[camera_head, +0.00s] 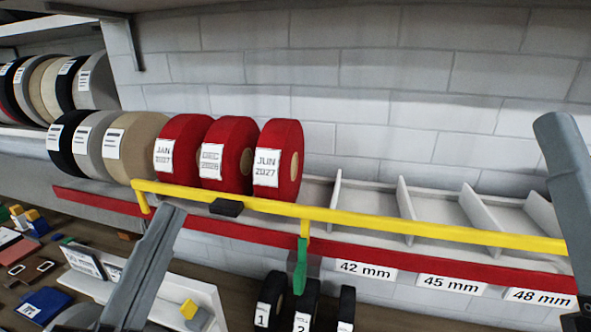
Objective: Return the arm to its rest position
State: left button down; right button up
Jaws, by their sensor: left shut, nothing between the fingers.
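My right arm's grey link (564,170) stands at the far right edge. The right gripper does not show clearly. Both arms are apart from the rolls, and nothing is seen held.
Red rolls (275,160), marked with dates, stand on the shelf beside tan, grey and black ones. A yellow bar (400,228) with a black block (227,207) and a green tab (300,268) crosses the front. Empty bays (440,212) are at right; small items clutter the lower left.

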pick_arm(q)
jog(key=s+a+r+n+t+y, duration=0.3)
jog(key=s+a+r+n+y, duration=0.25)
jog(key=r+n, duration=0.55)
notch_tip(320, 180, up, 20)
jog(key=w+n+p, duration=0.1)
jog(key=p, duration=2.1)
jog(key=shift+a+r+n+h, duration=0.25)
jog(key=shift+a+n+h, duration=0.05)
jog(key=shift+a+h, duration=0.05)
